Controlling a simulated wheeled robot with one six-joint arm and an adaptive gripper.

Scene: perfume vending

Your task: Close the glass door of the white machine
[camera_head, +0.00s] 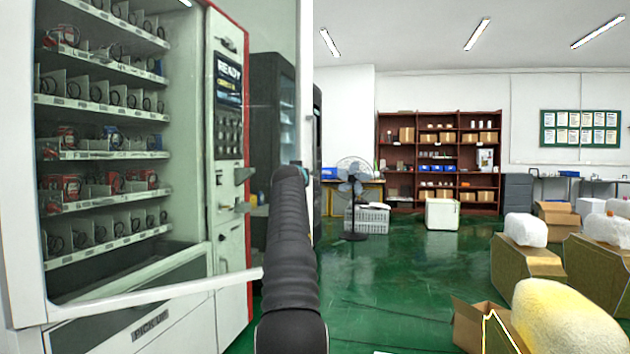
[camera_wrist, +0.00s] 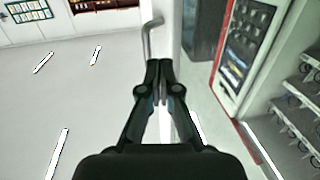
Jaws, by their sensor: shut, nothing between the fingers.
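The white machine (camera_head: 231,262) stands at the left in the head view, with shelves of goods inside and a panel reading READY. Its glass door (camera_head: 160,293) stands open; its bottom rail slants across the front and its white free edge rises near the picture's middle. In the wrist view, the door's white edge (camera_wrist: 168,35) carries a bent grey metal handle (camera_wrist: 152,42). My gripper (camera_wrist: 159,66) is shut and empty, its fingertips close to the handle and edge. I cannot tell whether they touch. In the head view, my dark arm hides most of the gripper.
A dark cabinet (camera_head: 271,120) stands beyond the door. A fan (camera_head: 353,182) and brown shelves (camera_head: 444,118) stand at the back. Open cartons (camera_head: 478,325) and wrapped bundles (camera_head: 562,325) lie at the right. The green floor (camera_head: 400,285) between is clear.

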